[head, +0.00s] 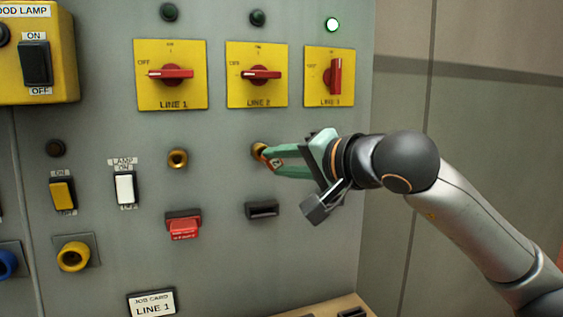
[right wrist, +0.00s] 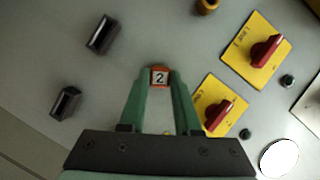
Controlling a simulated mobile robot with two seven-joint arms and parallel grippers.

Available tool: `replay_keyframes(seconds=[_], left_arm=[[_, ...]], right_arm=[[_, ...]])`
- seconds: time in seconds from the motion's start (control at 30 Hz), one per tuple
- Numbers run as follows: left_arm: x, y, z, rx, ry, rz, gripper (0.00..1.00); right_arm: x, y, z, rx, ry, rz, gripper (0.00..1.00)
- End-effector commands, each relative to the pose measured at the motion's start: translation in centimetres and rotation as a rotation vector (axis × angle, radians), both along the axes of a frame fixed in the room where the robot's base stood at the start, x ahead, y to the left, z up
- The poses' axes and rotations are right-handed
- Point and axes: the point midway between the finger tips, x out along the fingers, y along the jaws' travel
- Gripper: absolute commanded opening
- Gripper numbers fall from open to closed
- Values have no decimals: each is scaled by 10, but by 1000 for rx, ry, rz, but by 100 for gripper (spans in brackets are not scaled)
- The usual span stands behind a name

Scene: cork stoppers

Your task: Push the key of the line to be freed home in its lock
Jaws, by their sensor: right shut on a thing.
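My right gripper (head: 276,163) is shut on an orange-red key tagged 2 (right wrist: 160,77). In the head view the key's front end is at the brass lock (head: 256,149) below the LINE 2 switch (head: 260,73). The fingers and tag partly cover this lock, so I cannot tell how deep the key sits. The brass lock (head: 177,158) below the LINE 1 switch (head: 172,73) has no key in it. A red key (head: 184,227) sits in the holder below that lock. The job card (head: 152,303) reads LINE 1. My left gripper is not in view.
The LINE 1 and LINE 2 handles lie level under dark lamps. A black holder (head: 262,210) below my gripper looks empty. A wooden ledge (head: 318,309) is at the bottom.

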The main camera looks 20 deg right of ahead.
Motion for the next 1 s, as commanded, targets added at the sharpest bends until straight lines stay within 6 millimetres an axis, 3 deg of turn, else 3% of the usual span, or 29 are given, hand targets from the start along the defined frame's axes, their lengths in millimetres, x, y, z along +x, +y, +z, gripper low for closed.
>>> replay_keyframes(seconds=[1.0], left_arm=[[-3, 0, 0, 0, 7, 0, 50]], right_arm=[[12, 0, 0, 0, 0, 0, 0]])
